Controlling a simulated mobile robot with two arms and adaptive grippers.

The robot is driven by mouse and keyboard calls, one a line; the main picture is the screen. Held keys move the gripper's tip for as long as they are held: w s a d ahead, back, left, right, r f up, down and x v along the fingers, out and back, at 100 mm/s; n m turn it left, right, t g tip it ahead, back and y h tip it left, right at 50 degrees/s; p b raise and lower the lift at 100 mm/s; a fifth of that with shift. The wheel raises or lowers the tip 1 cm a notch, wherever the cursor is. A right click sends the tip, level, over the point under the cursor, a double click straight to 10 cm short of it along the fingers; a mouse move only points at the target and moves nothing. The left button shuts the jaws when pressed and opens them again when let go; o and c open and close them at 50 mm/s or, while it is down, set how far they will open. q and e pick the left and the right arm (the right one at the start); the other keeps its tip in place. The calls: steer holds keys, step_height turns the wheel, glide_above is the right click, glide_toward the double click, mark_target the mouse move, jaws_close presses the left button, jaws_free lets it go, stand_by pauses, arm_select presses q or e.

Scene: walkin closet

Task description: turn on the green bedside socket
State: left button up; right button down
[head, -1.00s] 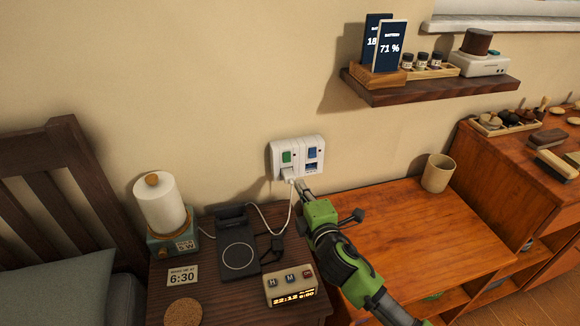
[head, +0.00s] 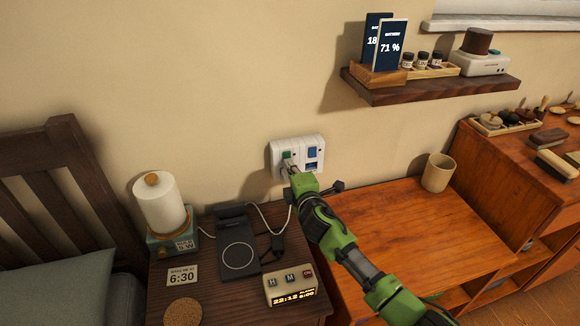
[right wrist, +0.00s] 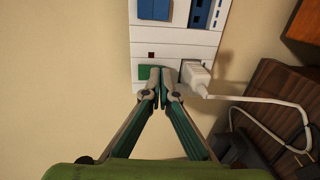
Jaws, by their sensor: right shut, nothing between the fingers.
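The white double wall socket (head: 299,141) is on the wall above the nightstand. Its green switch (head: 287,154) is on the left half, and a blue switch (head: 312,153) is on the right half. My right gripper (head: 286,167) is shut and empty, its tips at the lower part of the green switch. In the right wrist view the fingertips (right wrist: 160,72) meet over the edge of the green switch (right wrist: 144,72) and hide part of it. Whether they touch it I cannot tell. A white plug (right wrist: 195,76) sits in the socket beside the tips. My left gripper is not in view.
The nightstand (head: 222,292) holds a black charging stand (head: 238,250), a clock (head: 291,286), a lamp (head: 158,203) and a cork coaster (head: 183,312). A white cable hangs from the plug. A shelf (head: 430,85) juts out at upper right. A cup (head: 438,173) stands on the mostly clear wooden desk (head: 420,230).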

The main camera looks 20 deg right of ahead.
steer(key=shift+w+f, duration=0.15)
steer(key=shift+w, duration=0.1)
steer(key=shift+s, duration=0.1)
steer(key=shift+s, duration=0.25)
steer(key=s+r, duration=0.1)
steer(key=s, duration=1)
steer(key=shift+s+r, duration=0.15)
steer(key=shift+r, duration=0.15)
